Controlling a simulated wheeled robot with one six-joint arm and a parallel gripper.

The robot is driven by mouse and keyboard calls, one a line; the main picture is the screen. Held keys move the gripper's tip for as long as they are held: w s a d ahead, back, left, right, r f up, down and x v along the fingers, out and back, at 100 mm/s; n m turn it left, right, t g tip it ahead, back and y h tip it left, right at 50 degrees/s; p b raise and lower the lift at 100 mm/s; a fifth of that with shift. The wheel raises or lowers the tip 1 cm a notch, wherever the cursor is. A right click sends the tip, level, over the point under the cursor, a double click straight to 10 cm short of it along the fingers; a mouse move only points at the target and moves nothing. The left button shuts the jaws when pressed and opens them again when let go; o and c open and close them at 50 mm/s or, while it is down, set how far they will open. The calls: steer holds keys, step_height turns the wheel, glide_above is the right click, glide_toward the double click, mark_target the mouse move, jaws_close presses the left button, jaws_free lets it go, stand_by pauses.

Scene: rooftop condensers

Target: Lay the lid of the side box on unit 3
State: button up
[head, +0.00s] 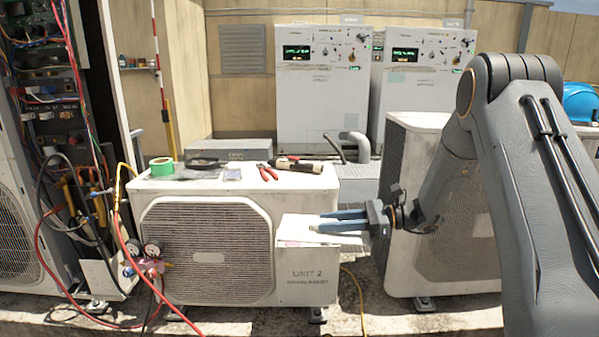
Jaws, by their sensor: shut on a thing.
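A pale flat lid (299,229) shows at the top of the white side box (308,276), whose front label reads UNIT 2. My gripper (320,221) reaches in from the right, with its blue-grey fingers shut on the lid near its right part. I cannot tell whether the lid rests on the box or hangs just above it. The box stands at the right end of a white condenser unit (207,250) with a round grille. Another condenser (455,245) stands to the right, partly hidden by my arm. No unit 3 label is readable.
Green tape (161,167), red-handled pliers (267,172) and other tools lie on the middle unit. An opened unit with wiring (45,100), hoses and gauges (140,250) stands at left. Two control cabinets (322,90) (425,75) stand behind. A yellow cable (357,300) lies near the box.

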steer(key=s+d+f+m+t+h, duration=0.2)
steer(key=s+d+f+m+t, duration=0.15)
steer(key=s+d+f, duration=0.35)
steer(key=s+d+f+m+t+h, duration=0.1)
steer(key=s+d+f+m+t, duration=0.3)
steer(key=s, duration=0.5)
step_height(320, 180, up, 4)
steer(key=n+p, duration=0.1)
steer(key=p, duration=1.1)
steer(key=shift+a+f+n, duration=0.15)
steer(key=shift+f+n, duration=0.05)
steer(key=shift+n, duration=0.15)
